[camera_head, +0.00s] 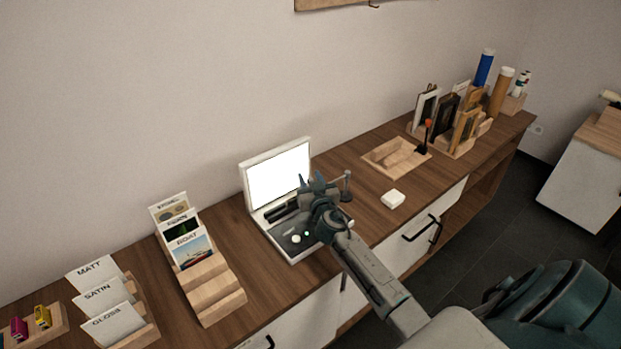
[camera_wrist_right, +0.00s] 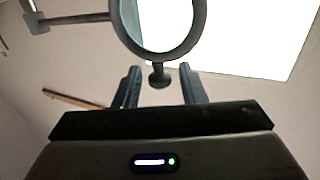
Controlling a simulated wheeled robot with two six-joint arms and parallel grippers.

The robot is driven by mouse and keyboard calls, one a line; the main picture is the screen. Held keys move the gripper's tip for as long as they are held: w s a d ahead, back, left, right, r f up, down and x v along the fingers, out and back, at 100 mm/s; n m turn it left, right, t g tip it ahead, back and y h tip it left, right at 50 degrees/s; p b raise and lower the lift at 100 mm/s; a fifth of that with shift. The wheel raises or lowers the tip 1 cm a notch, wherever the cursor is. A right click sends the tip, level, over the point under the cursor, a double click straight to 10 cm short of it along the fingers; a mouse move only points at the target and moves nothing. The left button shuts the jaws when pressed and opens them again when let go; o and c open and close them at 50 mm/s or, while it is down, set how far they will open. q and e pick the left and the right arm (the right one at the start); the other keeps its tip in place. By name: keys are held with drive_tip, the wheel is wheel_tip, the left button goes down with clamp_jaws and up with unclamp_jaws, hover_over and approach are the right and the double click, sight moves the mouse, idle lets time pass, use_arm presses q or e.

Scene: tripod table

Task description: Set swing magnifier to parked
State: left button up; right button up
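The swing magnifier shows best in the right wrist view: a grey ring (camera_wrist_right: 201,25) on a thin arm (camera_wrist_right: 80,17), with a small round knob (camera_wrist_right: 158,76) at its rim. In the head view its short post (camera_head: 346,187) stands at the right of a white light box (camera_head: 244,180). The ring is largely hidden there by my right gripper (camera_head: 311,182). My right gripper's two fingers (camera_wrist_right: 160,88) are apart, with the knob in the gap between their tips. I see no clear contact with the knob. My left gripper is out of view.
Card holders (camera_head: 213,290) stand left. Frames and tubes (camera_head: 501,92) stand at the far right end.

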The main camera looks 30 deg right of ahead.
clamp_jaws()
